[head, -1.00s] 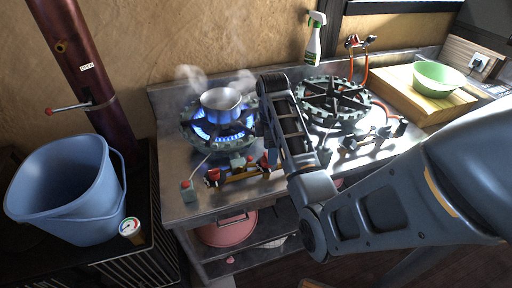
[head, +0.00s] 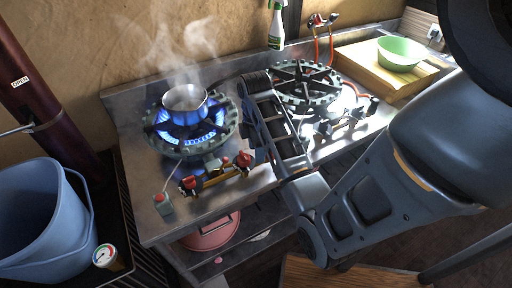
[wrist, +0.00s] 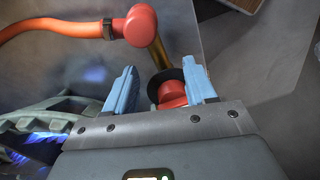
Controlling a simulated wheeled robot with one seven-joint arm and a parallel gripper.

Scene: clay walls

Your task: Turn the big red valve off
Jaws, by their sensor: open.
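In the wrist view a round red knob (wrist: 172,93) with a black disc behind it sits on a brass stem between the two blue fingers of my gripper (wrist: 160,82). The fingers stand apart on either side of it, and I cannot tell whether they touch it. A red end piece (wrist: 140,26) with a clamped orange hose lies just beyond. In the head view a brass fitting at the stove front carries a red knob (head: 189,184) at its left and another red knob (head: 243,160) at its right.
A steaming pot (head: 185,98) stands on the left burner (head: 160,143) over blue flames. The right burner (head: 302,88) is unlit. A green bowl (head: 400,54) sits on a wooden board at the back right. A blue bucket (head: 40,225) stands at the left.

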